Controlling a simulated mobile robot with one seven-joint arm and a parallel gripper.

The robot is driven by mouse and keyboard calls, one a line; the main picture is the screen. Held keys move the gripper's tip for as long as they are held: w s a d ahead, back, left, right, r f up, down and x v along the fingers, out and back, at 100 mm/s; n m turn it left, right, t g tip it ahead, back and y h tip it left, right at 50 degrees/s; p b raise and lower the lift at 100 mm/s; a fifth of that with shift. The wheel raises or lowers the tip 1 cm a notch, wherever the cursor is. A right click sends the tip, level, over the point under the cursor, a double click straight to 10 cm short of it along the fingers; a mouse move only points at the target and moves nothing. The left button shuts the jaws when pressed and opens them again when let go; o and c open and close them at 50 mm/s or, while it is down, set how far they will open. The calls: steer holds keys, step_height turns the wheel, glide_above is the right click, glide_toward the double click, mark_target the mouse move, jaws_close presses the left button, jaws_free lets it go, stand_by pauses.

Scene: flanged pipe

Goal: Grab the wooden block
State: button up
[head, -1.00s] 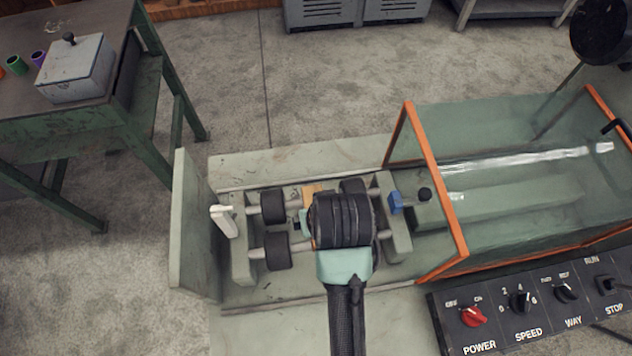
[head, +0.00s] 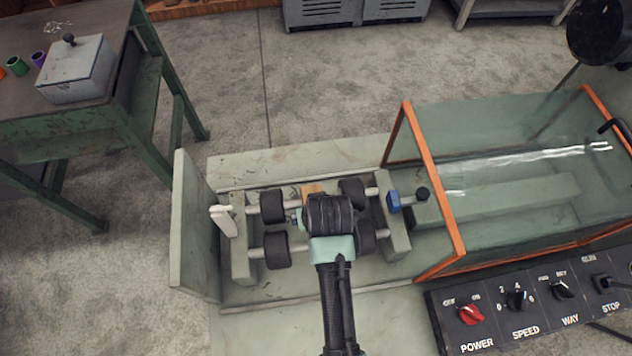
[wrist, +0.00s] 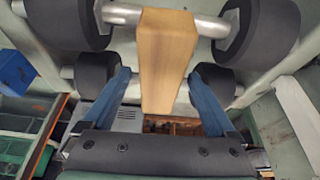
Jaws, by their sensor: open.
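The wooden block (wrist: 165,60) is light brown and shows large in the wrist view, lying across the metal bars between the black rollers. In the head view only a small part of the block (head: 313,189) shows beyond my arm. My gripper (wrist: 158,76) is open, with its two blue fingers apart. In the wrist view the block's lower end appears between the fingers, with a gap on both sides. I cannot tell how deep the block sits between them. In the head view my wrist hides most of the gripper.
Black rollers (head: 276,250) on metal bars stand close on both sides. A white lever (head: 223,219) and upright plate (head: 193,225) are at the left. A blue clamp with a black knob (head: 394,201) and an orange-framed clear guard (head: 432,185) are at the right.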

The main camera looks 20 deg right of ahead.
jaws_close()
stand_by(0.3)
steer(key=shift+r, duration=0.15)
